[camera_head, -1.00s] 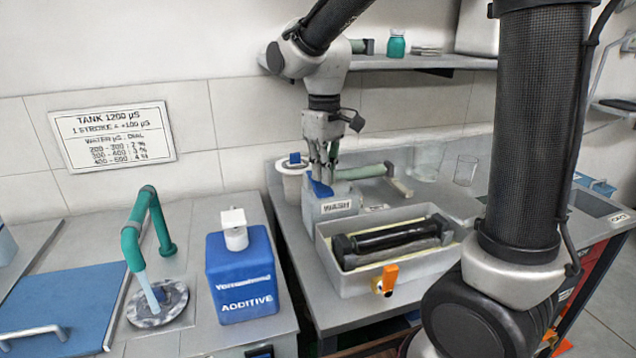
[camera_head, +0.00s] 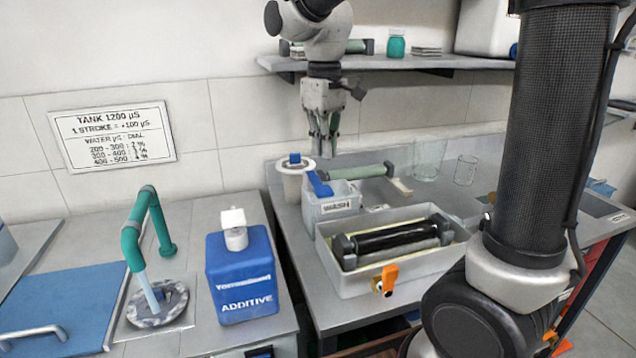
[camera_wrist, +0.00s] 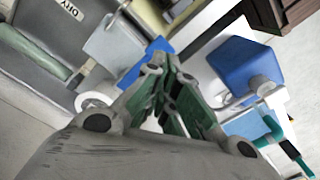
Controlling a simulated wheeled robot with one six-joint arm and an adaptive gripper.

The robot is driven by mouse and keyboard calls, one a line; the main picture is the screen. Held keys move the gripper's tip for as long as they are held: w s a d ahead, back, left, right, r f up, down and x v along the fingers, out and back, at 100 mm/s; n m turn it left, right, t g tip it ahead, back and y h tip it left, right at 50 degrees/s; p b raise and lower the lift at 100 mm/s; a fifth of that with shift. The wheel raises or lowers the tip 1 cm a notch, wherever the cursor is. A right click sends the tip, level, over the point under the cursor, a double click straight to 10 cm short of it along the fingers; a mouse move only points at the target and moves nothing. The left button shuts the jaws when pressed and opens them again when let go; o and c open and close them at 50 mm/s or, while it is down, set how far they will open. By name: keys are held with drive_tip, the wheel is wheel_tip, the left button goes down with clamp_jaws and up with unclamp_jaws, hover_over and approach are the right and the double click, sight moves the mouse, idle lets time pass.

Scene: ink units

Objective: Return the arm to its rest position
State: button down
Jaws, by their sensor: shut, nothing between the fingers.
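My gripper (camera_head: 324,133) is shut and empty, pointing down above the back of the bench in the head view. Its green-padded fingers (camera_wrist: 172,75) meet in the wrist view. Below it stands a small pale tub marked WASH (camera_head: 334,208), with a blue handle (camera_head: 319,184) leaning out of its top. The fingertips are apart from the tub and the handle. My arm's upper links run out of the top of the head view.
A shelf (camera_head: 420,62) with a teal jar (camera_head: 397,43) is on the wall close behind my wrist. A grey tray (camera_head: 345,277) holds a black roller (camera_head: 396,238). A blue additive jug (camera_head: 240,275) stands left. Glass beakers (camera_head: 466,170) stand at the back right.

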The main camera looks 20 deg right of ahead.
idle(0.3)
drive_tip(key=s+d+m+t, duration=0.4)
drive_tip(key=s+d+m, duration=0.2)
drive_tip(key=s+d, duration=0.9)
drive_tip(key=s, duration=0.4)
drive_tip(key=shift+f, duration=0.3)
idle(0.4)
